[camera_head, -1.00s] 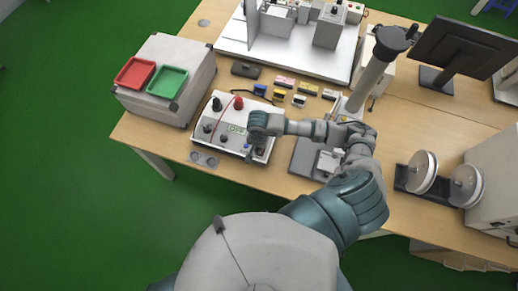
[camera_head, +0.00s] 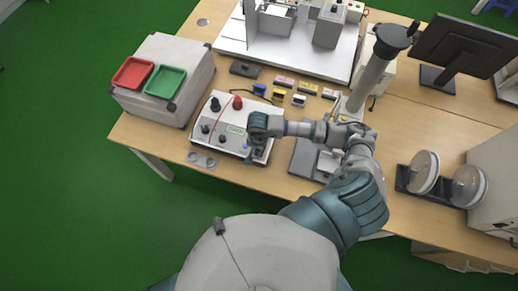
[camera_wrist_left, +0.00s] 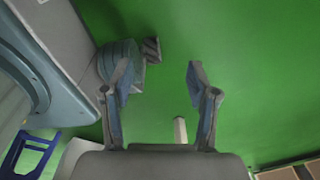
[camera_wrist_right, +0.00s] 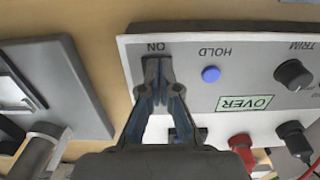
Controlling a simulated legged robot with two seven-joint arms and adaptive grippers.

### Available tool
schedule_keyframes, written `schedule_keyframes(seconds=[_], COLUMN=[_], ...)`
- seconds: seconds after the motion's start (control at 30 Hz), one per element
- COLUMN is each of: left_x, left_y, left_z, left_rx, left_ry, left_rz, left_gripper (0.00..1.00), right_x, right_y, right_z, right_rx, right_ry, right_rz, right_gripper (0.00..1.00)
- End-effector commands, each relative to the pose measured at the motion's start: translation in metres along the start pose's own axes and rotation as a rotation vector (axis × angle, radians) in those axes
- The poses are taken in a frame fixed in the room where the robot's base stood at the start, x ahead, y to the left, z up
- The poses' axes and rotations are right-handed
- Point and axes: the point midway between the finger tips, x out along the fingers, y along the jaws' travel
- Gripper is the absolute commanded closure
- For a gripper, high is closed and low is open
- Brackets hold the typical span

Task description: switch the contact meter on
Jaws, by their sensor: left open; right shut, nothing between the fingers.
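The contact meter (camera_head: 212,133) is a white box with dark knobs, on the table left of my right arm. In the right wrist view its panel (camera_wrist_right: 190,70) shows a blue button (camera_wrist_right: 211,74) by HOLD, a TRIM knob (camera_wrist_right: 293,75) and a pale green display (camera_wrist_right: 245,102) reading OVER. My right gripper (camera_wrist_right: 157,66) is shut and empty, its fingertips at the panel right by the ON label (camera_wrist_right: 156,47). The fingers hide what lies under them; I cannot tell whether they touch it. My left gripper (camera_wrist_left: 160,72) is open and empty above the green floor.
Red and black plugs (camera_wrist_right: 240,143) with leads stand on the meter. Red (camera_head: 132,73) and green (camera_head: 166,81) trays sit on a grey box at left. Several small coloured blocks (camera_head: 282,82) lie behind the meter. A stand with a grey column (camera_head: 372,75) is at right.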

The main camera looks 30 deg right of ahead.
Motion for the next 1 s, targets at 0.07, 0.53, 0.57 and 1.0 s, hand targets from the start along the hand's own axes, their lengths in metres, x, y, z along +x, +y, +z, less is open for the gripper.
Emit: schedule_keyframes(seconds=[0.07, 0.53, 0.57, 1.0], left_x=[-0.001, -0.023, -0.024, -0.038], left_y=[0.001, 0.011, 0.01, 0.004], left_z=[-0.001, -0.006, -0.006, -0.007], left_rx=[0.0, -0.002, -0.002, 0.001], left_ry=[0.001, 0.006, 0.006, 0.006], left_rz=[0.001, 0.013, 0.012, 0.005], left_gripper=[0.41, 0.41, 0.41, 0.41], right_x=[-0.001, -0.041, -0.043, -0.071], right_y=[0.002, -0.001, -0.001, 0.001], right_z=[-0.002, 0.0, 0.0, -0.001], right_rx=[0.002, 0.002, 0.002, 0.002], right_ry=[0.003, 0.006, 0.006, 0.004], right_rz=[0.004, 0.004, 0.004, 0.004], right_gripper=[1.0, 1.0, 1.0, 1.0])
